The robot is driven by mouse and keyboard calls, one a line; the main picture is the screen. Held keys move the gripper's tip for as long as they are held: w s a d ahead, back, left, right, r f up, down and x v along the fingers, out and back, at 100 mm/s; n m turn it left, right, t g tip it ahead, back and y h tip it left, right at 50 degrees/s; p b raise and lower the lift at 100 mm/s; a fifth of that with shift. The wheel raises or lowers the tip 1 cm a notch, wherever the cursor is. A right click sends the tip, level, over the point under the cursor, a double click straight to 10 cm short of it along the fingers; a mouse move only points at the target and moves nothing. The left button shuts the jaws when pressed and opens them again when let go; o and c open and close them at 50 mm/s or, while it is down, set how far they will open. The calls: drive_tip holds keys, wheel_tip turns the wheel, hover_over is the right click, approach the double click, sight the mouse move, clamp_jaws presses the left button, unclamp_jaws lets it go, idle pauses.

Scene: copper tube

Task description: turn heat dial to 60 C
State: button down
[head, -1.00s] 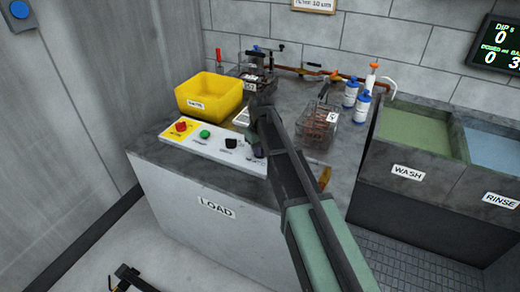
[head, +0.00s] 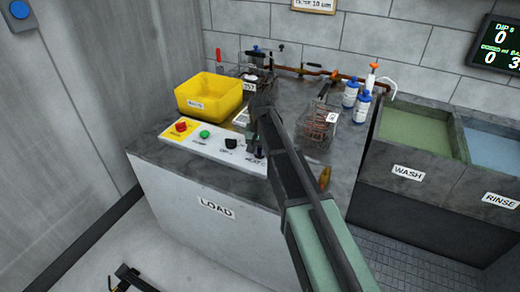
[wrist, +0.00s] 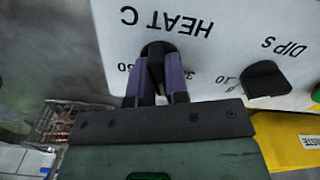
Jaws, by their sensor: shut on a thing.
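The heat dial (wrist: 156,56) is a black knob on the white control panel (wrist: 225,18), under the upside-down label HEAT C in the wrist view. My gripper (wrist: 160,85) has its two purple fingers closed around the dial, one on each side. Numbers show partly beside the fingers, but the dial's pointer is hidden, so its exact setting cannot be read. In the head view my gripper (head: 258,151) is at the right end of the panel, by the HEAT label.
The black DIPS dial (wrist: 266,80) sits beside the heat dial. The panel also has a green button (head: 205,134) and a red knob (head: 181,127). A yellow bin (head: 208,97) stands behind it. A wire basket (head: 318,127) and bottles (head: 361,107) stand to the right.

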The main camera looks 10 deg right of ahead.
drive_tip(key=m, duration=0.4)
drive_tip(key=shift+m, duration=0.3)
drive_tip(key=m, duration=0.3)
drive_tip(key=shift+m, duration=0.4)
drive_tip(key=m, duration=0.4)
drive_tip(key=shift+m, duration=1.8)
drive_tip(key=c, duration=1.1)
unclamp_jaws()
